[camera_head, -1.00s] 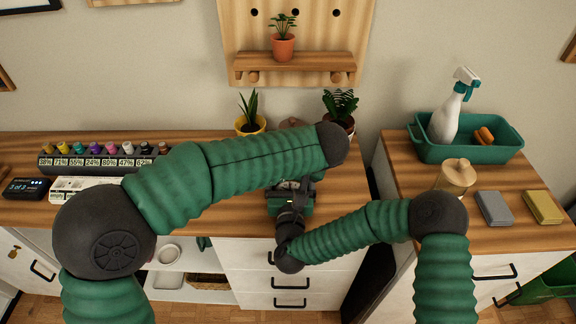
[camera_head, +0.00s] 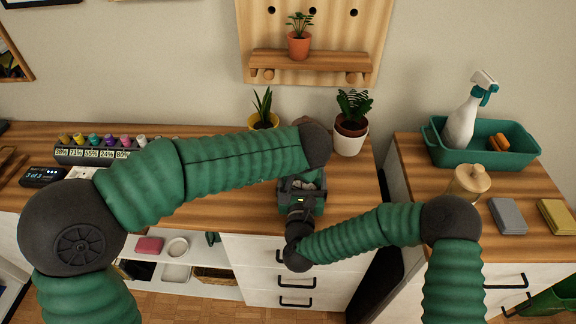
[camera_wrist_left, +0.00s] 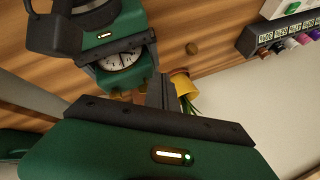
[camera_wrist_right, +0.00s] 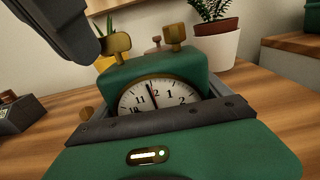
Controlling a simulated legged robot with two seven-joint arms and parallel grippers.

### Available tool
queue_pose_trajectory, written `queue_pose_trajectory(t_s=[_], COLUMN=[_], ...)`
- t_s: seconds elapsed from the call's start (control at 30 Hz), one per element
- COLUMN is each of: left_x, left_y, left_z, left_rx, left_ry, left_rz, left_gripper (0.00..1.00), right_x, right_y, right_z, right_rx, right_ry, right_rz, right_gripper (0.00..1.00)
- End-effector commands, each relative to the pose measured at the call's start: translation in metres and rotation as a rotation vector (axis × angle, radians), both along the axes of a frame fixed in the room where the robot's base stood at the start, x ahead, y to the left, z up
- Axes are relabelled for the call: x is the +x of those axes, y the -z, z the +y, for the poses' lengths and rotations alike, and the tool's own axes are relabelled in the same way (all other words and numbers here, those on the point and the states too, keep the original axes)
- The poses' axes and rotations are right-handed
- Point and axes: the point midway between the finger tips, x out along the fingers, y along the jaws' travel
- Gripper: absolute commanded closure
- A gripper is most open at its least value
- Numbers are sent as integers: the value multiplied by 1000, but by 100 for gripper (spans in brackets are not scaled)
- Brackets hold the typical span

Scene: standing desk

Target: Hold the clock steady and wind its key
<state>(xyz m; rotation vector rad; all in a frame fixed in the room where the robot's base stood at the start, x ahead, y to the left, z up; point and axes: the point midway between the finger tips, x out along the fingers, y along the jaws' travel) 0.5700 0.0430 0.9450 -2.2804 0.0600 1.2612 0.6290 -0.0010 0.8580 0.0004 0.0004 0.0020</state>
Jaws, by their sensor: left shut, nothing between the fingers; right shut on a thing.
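The green clock has a white dial, which shows in the right wrist view (camera_wrist_right: 160,95) and the left wrist view (camera_wrist_left: 122,60). Two brass-coloured pieces stand on its top. My right gripper (camera_wrist_right: 155,122) is shut on the clock, its jaws across the body below the dial. The clock looks upright on the desk. In the head view, only part of the clock (camera_head: 312,184) shows beneath my left arm. My left gripper (camera_wrist_left: 160,92) is shut and empty, beside the clock's top. Its dark body (camera_wrist_right: 65,35) appears at upper left in the right wrist view.
A yellow-potted plant (camera_head: 263,121) and a white-potted plant (camera_head: 350,140) stand behind the clock. A row of coloured bottles (camera_head: 95,150) is at left.

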Motion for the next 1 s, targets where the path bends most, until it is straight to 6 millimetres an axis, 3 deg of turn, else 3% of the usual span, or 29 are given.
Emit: queue_pose_trajectory(t_s=[0.3,0.7,1.0], left_x=[6,16,17], left_y=[0,1,1], left_z=[9,15,14], left_rx=[0,-3,-1], left_ry=[15,341,395], left_rz=[1,4,3], left_gripper=[100,100,100], right_x=[0,-1,-1], right_y=[0,0,0], right_z=[1,1,1], right_rx=[0,0,0], right_ry=[-2,-2,-3], right_rz=[1,1,1], right_gripper=[68,68,68])
